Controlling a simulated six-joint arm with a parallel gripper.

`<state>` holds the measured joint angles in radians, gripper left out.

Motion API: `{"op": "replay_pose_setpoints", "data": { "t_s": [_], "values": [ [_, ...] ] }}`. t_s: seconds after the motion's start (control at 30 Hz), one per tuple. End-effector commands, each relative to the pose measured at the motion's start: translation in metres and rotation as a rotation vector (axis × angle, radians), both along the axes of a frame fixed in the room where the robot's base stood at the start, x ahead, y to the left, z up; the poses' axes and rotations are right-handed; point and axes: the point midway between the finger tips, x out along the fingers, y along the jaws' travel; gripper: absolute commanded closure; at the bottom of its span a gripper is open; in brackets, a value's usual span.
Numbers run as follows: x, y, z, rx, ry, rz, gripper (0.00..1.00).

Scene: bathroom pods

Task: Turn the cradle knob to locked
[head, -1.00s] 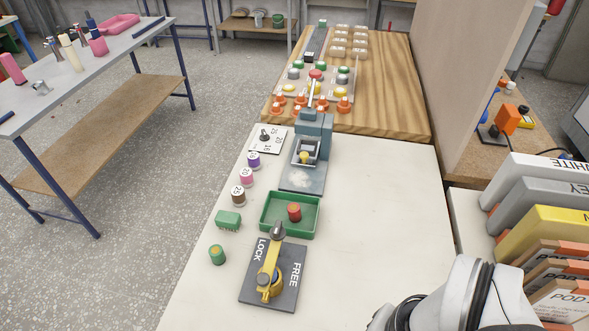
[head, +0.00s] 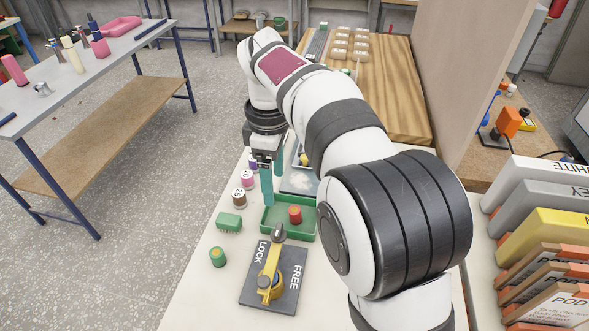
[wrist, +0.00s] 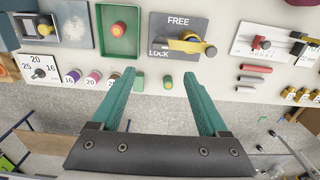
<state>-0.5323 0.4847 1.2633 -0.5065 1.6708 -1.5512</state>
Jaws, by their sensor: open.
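The cradle knob (head: 270,270) is a yellow lever with a grey end on a dark plate (head: 287,297) marked LOCK on the left and FREE on the right. It lies lengthwise between the two words, its grey end towards the green tray. In the wrist view the knob (wrist: 185,45) is near the top centre, with LOCK at the plate's lower left. My gripper (head: 271,185) points down beyond the knob, near the tray's far left corner, apart from the knob. In the wrist view my gripper (wrist: 159,74) has its teal fingers wide apart, with nothing gripped.
The green tray (head: 268,232) holds a red cylinder (head: 295,214). A green block (head: 229,221), a green cylinder (head: 217,256) and small numbered pots (head: 239,197) line the left edge. In the wrist view, a white plate with a red part (wrist: 262,43) lies right of the knob.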

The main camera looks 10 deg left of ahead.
Motion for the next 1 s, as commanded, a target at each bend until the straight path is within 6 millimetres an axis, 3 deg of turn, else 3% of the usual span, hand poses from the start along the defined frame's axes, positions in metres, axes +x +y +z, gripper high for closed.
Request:
{"op": "replay_pose_setpoints", "data": {
  "t_s": [0.3,0.5,0.7,0.93,1.0],
  "values": [
    [-0.002,-0.002,-0.088,-0.002,0.005,-0.005,0.22],
    [-0.001,-0.002,-0.132,0.0,0.003,-0.007,0.22],
    [-0.001,-0.002,-0.148,0.002,0.001,-0.009,0.22],
    [-0.001,-0.001,-0.149,0.003,0.0,-0.009,0.22],
    [-0.001,-0.001,-0.149,0.003,0.0,-0.009,0.31]
  ]
}}
